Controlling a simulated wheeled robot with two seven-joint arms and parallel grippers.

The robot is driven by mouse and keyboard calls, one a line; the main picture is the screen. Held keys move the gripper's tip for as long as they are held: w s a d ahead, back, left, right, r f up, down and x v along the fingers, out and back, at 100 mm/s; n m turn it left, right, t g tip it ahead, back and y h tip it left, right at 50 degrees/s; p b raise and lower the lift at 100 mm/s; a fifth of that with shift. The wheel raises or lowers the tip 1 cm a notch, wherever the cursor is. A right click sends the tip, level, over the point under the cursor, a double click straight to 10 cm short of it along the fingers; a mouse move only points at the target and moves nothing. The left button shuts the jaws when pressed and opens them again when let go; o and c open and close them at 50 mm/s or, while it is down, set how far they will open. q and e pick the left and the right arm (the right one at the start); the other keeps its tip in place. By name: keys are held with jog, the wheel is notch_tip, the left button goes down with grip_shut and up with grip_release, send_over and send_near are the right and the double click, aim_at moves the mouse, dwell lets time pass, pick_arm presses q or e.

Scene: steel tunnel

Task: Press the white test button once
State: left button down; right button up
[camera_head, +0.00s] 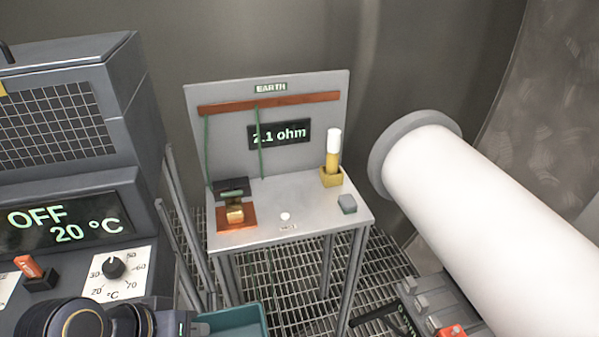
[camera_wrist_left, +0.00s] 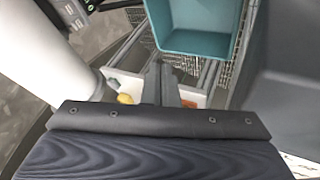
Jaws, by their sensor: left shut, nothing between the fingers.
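The white test button (camera_head: 285,216) is a small round white dot on the grey top of the earth table (camera_head: 262,242), near its front edge, with a small label below it. My left gripper (camera_head: 192,327) is at the bottom left of the head view, low and apart from the button, and partly cut off by the frame. In the left wrist view its dark fingers (camera_wrist_left: 160,83) are together with nothing between them. The button cannot be made out in the left wrist view. My right gripper is not in view.
The table's back panel holds a display (camera_head: 279,134) reading 2.1 ohm. A teal bin (camera_head: 238,322) is below. A large white pipe (camera_head: 470,210) runs right.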

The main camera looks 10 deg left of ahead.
pick_arm(q)
jog(key=w+d+f+n+g+y+b, duration=0.15)
jog(key=w+f, duration=0.25)
jog(key=w, duration=0.8)
jog(key=w+d+f+n+y, duration=0.1)
jog(key=w+f+n, duration=0.15)
jog(key=w, duration=0.95)
jog(key=w+d+r+t+y, duration=0.1)
jog(key=w+d+t+y, duration=0.1)
jog(key=w, duration=0.3)
jog(key=w+d+r+m+t+y, duration=0.1)
jog(key=w+d+r+t+y, duration=0.1)
jog(key=w+d, duration=0.3)
jog(key=shift+w+r+y+b, duration=0.15)
jog(key=shift+w+y+b, duration=0.2)
jog(key=shift+w, duration=0.4)
